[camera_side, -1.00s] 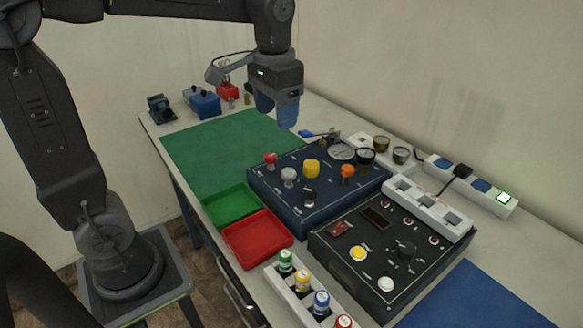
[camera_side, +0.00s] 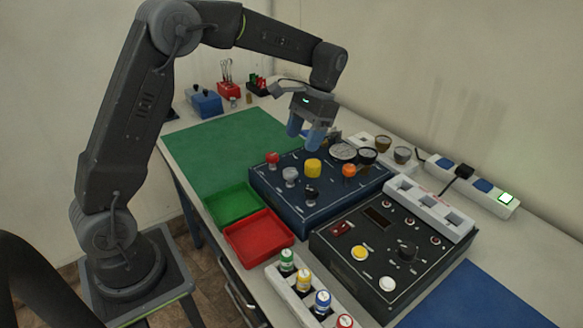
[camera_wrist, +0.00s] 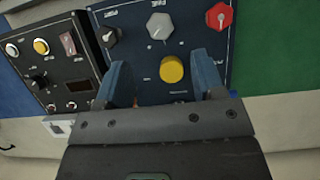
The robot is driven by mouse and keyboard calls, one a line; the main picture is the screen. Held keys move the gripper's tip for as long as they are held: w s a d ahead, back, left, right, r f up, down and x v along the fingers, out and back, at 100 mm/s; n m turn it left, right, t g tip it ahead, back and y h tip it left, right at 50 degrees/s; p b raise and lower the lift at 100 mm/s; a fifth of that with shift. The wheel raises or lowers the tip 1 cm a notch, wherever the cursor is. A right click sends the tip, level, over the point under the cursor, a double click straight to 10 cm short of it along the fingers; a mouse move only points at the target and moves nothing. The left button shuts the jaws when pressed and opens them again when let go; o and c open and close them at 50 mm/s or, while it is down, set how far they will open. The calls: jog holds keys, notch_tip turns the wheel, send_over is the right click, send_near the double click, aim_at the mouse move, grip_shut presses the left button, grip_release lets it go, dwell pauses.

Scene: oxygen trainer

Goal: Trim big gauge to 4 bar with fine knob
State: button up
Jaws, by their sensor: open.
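The dark blue panel (camera_side: 272,183) carries a yellow knob (camera_side: 313,168), an orange knob (camera_side: 349,170), a red knob (camera_side: 272,158), a grey-white knob (camera_side: 290,175) and a black knob (camera_side: 311,190). A large round pale gauge (camera_side: 343,151) is at its back edge; its needle and reading are too small to tell. My gripper (camera_side: 308,141) is open and empty above the back part of the panel. In the wrist view the yellow knob (camera_wrist: 171,69) shows between the blue fingertips, apart from both.
Right of the panel stands a black control box (camera_side: 400,243) with a white socket strip (camera_side: 430,210). Dark round gauges (camera_side: 367,156) stand beside the big one. Green (camera_side: 235,204) and red (camera_side: 259,237) trays and a bottle rack lie in front. The green mat (camera_side: 215,150) is clear.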

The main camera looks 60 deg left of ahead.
aim_at(290, 171)
jog(key=x, duration=0.8)
jog(key=shift+s+f, duration=0.15)
jog(key=shift+f, duration=0.15)
jog(key=shift+c, duration=0.4)
jog(key=c, duration=0.9)
jog(key=shift+o, duration=0.2)
jog(key=shift+a+n+t+h, duration=0.1)
jog(key=shift+n+h, duration=0.3)
jog(key=shift+n, duration=0.65)
jog(key=shift+d+n+t+h, duration=0.1)
jog(key=shift+n+h, duration=0.3)
jog(key=shift+n, duration=0.7)
jog(key=shift+a+n+t+h, duration=0.1)
jog(key=shift+n+h, duration=0.3)
jog(key=shift+n, duration=0.65)
jog(key=o, duration=0.9)
